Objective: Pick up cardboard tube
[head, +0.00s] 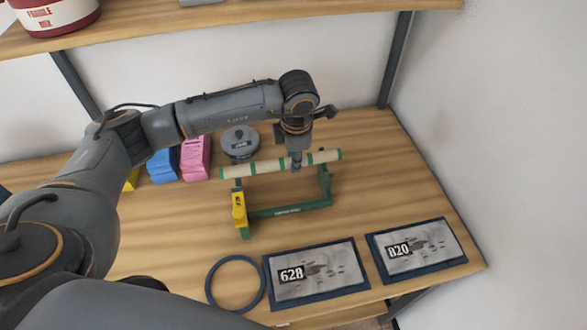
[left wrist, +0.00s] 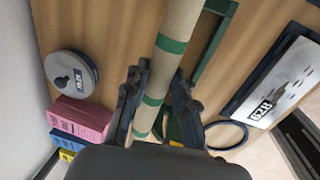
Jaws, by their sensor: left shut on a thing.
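The cardboard tube (head: 265,167) is beige with green bands. In the head view it lies level across the top of a green stand (head: 290,210) with a yellow part at its left. I cannot tell whether it touches the stand. My left gripper (head: 296,165) comes down from above and is shut on the tube near its middle. In the left wrist view the tube (left wrist: 178,45) runs between the two dark fingers (left wrist: 152,95). My right gripper is not in view.
A grey round lidded container (head: 240,142) and pink (head: 196,158) and blue (head: 162,165) stacks stand behind the tube. In front lie a dark ring (head: 236,284) and two plates numbered 628 (head: 325,280) and 820 (head: 425,262). A shelf (head: 200,22) hangs above; a wall is at right.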

